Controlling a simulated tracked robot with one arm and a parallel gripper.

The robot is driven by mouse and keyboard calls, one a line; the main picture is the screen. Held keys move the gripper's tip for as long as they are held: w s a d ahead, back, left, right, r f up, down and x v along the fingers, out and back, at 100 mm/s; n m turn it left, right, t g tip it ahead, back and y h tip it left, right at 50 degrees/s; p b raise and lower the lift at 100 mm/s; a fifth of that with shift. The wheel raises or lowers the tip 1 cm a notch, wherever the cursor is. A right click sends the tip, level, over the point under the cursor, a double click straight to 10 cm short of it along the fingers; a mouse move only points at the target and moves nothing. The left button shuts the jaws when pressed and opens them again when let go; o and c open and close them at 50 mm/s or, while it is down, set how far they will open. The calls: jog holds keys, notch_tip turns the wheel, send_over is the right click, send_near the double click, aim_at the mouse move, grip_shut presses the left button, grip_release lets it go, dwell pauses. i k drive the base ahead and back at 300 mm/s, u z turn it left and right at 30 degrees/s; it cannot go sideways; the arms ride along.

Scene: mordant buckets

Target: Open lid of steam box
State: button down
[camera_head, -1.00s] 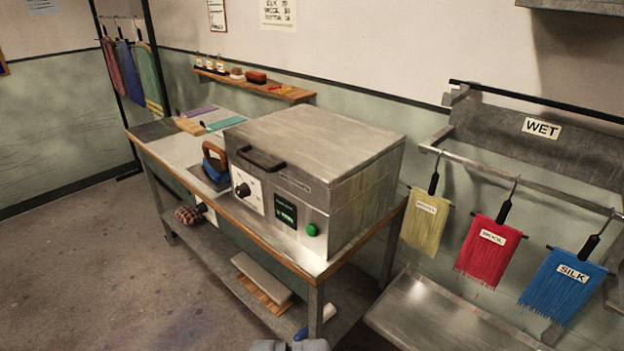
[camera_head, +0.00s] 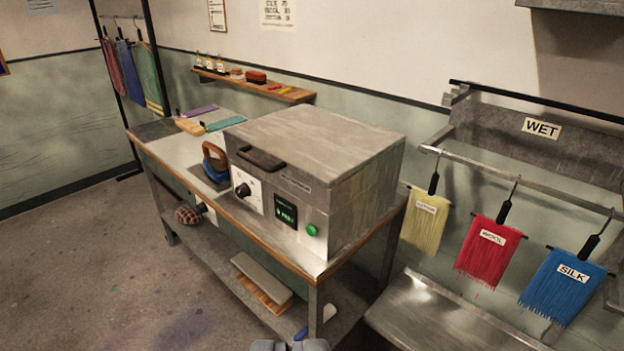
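The steam box (camera_head: 345,215) is a grey metal box standing on the workbench at the centre of the view. Its lid (camera_head: 315,140) is shut, with a dark bar handle (camera_head: 262,159) at the lid's front left edge. The front panel has a dial, a small green display and a green button. My gripper (camera_head: 290,345) shows only as a grey piece at the bottom edge, well short of the box and apart from it. Its fingers cannot be made out, so its opening is unclear.
A blue iron (camera_head: 214,163) stands on the bench (camera_head: 180,158) left of the box. A wall shelf (camera_head: 265,88) holds bottles and blocks. At right, a rail carries yellow, red and blue yarn swatches over a metal basin (camera_head: 440,318). The floor at left is clear.

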aim_at(326, 147)
jog(key=k, duration=0.6)
jog(key=z, duration=0.15)
jog(key=i, duration=1.5)
jog(key=u, duration=0.45)
